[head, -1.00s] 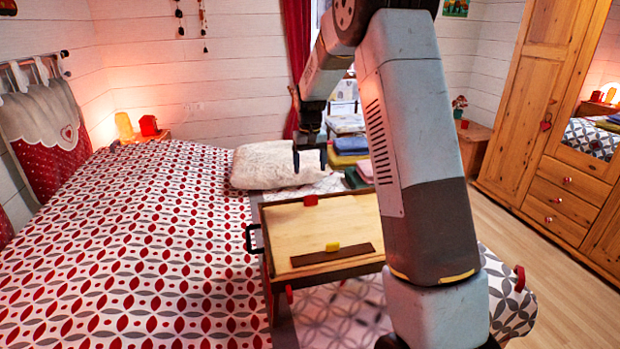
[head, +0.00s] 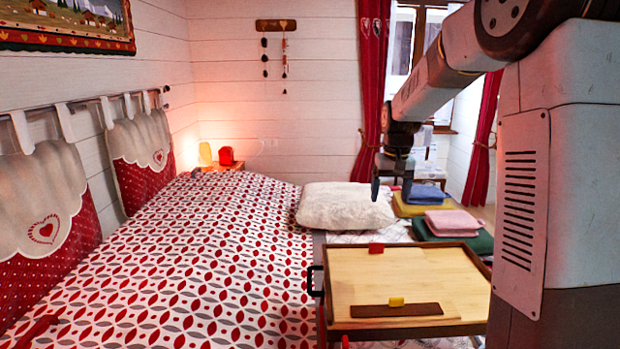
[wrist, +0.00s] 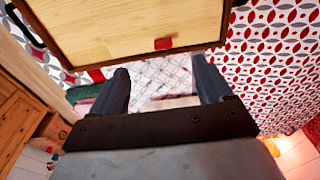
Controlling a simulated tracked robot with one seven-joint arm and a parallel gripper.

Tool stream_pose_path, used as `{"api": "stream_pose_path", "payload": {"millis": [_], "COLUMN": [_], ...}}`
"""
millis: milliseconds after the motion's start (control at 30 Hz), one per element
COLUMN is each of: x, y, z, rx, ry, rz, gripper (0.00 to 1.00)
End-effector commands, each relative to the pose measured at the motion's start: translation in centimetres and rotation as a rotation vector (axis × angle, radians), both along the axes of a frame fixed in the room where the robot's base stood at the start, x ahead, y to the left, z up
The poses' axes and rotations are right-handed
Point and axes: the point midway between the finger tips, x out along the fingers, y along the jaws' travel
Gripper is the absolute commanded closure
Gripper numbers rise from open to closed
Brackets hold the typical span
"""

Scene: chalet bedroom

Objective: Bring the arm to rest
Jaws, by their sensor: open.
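My gripper (head: 391,188) hangs at the end of my arm, above the bed and near the white fluffy cushion (head: 344,206) in the head view. In the wrist view my gripper (wrist: 162,92) shows two dark fingers spread apart with nothing between them. The wooden tray (head: 465,328) stands below and in front of the gripper, apart from it. It also shows at the top of the wrist view (wrist: 120,30). The tray carries a red block (head: 376,248), a yellow block (head: 396,301) and a dark brown strip (head: 370,311).
The bed (head: 190,260) with a red and grey patterned cover fills the left. Folded cloths lie behind the tray: pink (head: 452,222), blue (head: 424,195) and green (head: 480,242). A lit lamp (head: 205,154) and a red box (head: 226,156) stand at the back.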

Motion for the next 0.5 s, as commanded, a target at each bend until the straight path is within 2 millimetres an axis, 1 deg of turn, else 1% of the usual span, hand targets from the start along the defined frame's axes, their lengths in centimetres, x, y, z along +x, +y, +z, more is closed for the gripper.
{"api": "stream_pose_path", "payload": {"millis": [33,200,300,500], "x": [-1.4,-5.7,-8.4,-13.8], "y": [0.0,-0.1,-0.1,-0.2], "z": [1.2,4.2,5.6,7.8], "rx": [0.001,0.002,0.003,0.003], "ry": [-0.019,-0.070,-0.100,-0.161], "rz": [0.000,0.002,0.002,0.004], "gripper": [0.21,0.21,0.21,0.21]}}
